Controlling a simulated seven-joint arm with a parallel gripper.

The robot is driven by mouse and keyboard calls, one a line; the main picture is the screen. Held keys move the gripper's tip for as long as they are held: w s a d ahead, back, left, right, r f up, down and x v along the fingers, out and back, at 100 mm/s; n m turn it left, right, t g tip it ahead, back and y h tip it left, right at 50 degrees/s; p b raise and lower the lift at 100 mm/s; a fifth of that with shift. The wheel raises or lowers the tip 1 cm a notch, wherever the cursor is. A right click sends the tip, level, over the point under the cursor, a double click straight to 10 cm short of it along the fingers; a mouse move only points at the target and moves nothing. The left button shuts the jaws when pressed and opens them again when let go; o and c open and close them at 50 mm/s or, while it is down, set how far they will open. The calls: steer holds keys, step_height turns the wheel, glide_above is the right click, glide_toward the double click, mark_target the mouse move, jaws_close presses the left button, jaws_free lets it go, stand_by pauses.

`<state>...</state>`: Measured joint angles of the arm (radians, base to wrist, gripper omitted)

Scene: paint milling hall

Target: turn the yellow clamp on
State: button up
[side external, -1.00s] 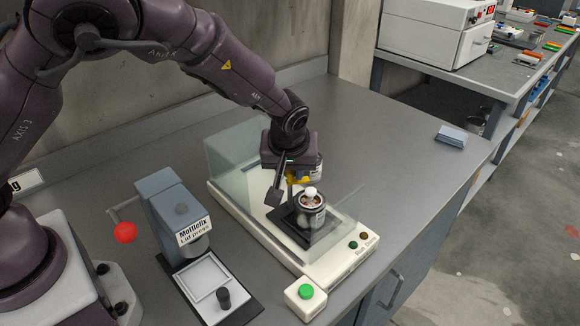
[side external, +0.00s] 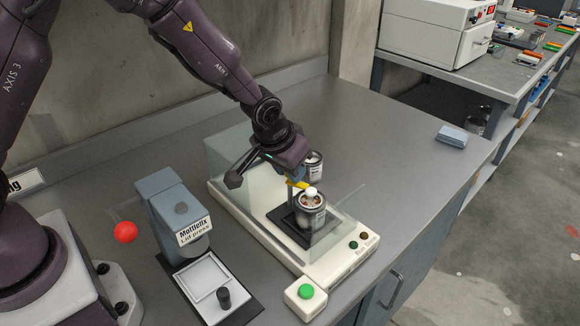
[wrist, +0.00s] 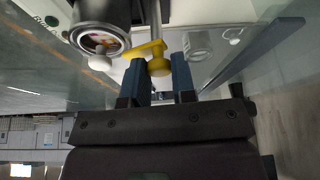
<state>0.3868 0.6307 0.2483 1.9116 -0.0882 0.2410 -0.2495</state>
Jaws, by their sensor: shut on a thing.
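The yellow clamp (wrist: 145,50) shows in the wrist view as a short arm with a round knob. The knob sits between the two blue fingers of my gripper (wrist: 156,64), which is shut on it. In the side view the clamp (side external: 299,184) is a small yellow bar at the tip of my tilted gripper (side external: 293,178). An open paint can (side external: 310,212) with a white knob above it stands directly in front, and it also shows in the wrist view (wrist: 100,40). My fingers partly hide the clamp in the side view.
The pale machine base (side external: 340,262) has clear shield panels (side external: 232,158) close around my gripper. A second can (side external: 314,168) stands behind. The lid press (side external: 172,210) is at left, a green button box (side external: 306,294) in front.

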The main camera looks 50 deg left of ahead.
steer(key=shift+w+m+h, duration=0.1)
steer(key=shift+m+h, duration=0.8)
steer(key=shift+m, duration=1.3)
steer(key=o, duration=0.6)
steer(key=shift+o, duration=0.2)
steer(key=v, duration=1.3)
